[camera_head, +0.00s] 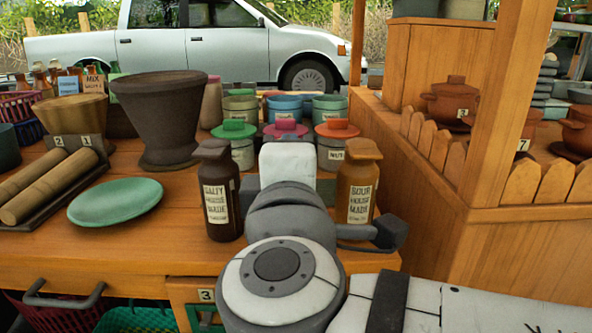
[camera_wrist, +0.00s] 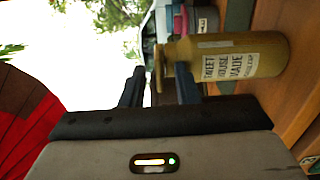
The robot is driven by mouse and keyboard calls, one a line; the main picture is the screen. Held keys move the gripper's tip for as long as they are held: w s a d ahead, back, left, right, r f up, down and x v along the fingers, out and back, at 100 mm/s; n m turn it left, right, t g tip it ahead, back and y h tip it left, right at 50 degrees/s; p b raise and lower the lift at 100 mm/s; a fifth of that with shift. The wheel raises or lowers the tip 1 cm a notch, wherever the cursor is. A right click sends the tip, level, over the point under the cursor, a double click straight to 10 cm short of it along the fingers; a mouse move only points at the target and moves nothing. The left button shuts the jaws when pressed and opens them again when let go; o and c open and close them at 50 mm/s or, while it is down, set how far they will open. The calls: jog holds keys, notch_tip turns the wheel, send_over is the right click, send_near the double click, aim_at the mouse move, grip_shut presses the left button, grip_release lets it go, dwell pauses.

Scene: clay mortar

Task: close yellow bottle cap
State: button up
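The yellow bottle (camera_wrist: 235,60), labelled "SWEET HOUSE MADE", shows sideways in the wrist view, its neck end pointing left. A thin yellow disc (camera_wrist: 158,66) stands at that end; I cannot tell whether it is the cap or the rim. My gripper (camera_wrist: 160,78) is open, its two dark fingers apart around the neck end. The right finger overlaps the neck and shoulder in the picture; contact is unclear. Nothing is visibly held.
A dark brown bottle (camera_head: 217,190) and an orange-brown bottle (camera_head: 357,187) stand on the wooden counter (camera_head: 130,245) either side of my arm. Several lidded pots (camera_head: 286,133) stand behind. A green plate (camera_head: 115,201) and a large dark mortar (camera_head: 163,120) are left. A wooden partition (camera_head: 420,190) is right.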

jog(key=s+p, duration=0.2)
jog(key=s, duration=0.5)
jog(key=shift+s, duration=0.3)
jog(key=shift+a+f, duration=0.1)
dwell(0.3)
